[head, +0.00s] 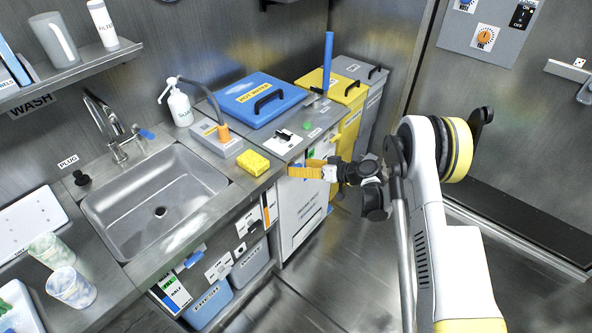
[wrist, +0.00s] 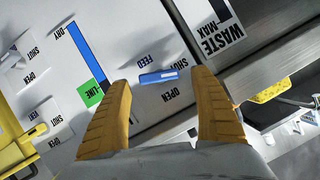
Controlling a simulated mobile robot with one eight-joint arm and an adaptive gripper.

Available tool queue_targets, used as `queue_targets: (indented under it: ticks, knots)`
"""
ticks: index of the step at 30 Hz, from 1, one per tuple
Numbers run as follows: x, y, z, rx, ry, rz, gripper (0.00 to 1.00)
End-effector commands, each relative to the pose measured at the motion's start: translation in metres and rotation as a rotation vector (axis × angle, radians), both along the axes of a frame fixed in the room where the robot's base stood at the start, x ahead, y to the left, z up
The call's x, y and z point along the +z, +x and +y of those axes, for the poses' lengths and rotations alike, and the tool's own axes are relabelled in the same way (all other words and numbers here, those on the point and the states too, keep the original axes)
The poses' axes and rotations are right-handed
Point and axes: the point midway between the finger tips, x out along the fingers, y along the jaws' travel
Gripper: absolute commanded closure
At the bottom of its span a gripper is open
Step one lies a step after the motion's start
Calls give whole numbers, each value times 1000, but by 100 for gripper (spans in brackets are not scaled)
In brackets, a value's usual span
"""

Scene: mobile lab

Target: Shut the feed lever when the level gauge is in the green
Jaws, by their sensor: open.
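The feed lever (wrist: 158,76), a small blue handle with a pale stripe, sits on the white panel by the labels FEED, SHUT and OPEN. It lies between my gripper's yellow fingertips (wrist: 162,80), which are spread apart; whether either touches it I cannot tell. The SHUT label is partly hidden, and I cannot tell which setting the lever is at. The level gauge (wrist: 88,52) is a blue column running from DRY to beside the green LINE tag (wrist: 92,94); its end is about level with that tag. In the head view my gripper (head: 298,170) is at the counter's front edge.
A second gauge marked WASTE MAX (wrist: 222,28) is at the right. Another lever by a VENT label (wrist: 38,131) is at the lower left. In the head view, a sink (head: 155,205), yellow sponge (head: 253,162) and blue-lidded hot water tank (head: 258,97) stand left of my gripper.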

Motion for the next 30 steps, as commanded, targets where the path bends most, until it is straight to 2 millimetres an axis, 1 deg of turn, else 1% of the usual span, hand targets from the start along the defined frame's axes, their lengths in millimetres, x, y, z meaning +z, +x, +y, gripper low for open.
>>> queue_targets:
  ticks: [1,3,6,15,17,18,20,21,26,30]
  knots:
    - [-5,3,6,1,0,-1,26]
    - [-7,7,12,2,-1,0,26]
    - [-8,10,17,0,0,0,26]
    - [-8,11,19,-1,0,0,26]
    - [-8,11,19,-1,0,0,43]
    - [-8,11,19,-1,0,0,56]
    - [-8,11,19,-1,0,0,74]
    - [-8,11,19,-1,0,0,79]
    - [-8,11,19,-1,-26,-33,79]
    - [-8,9,21,0,-136,-173,79]
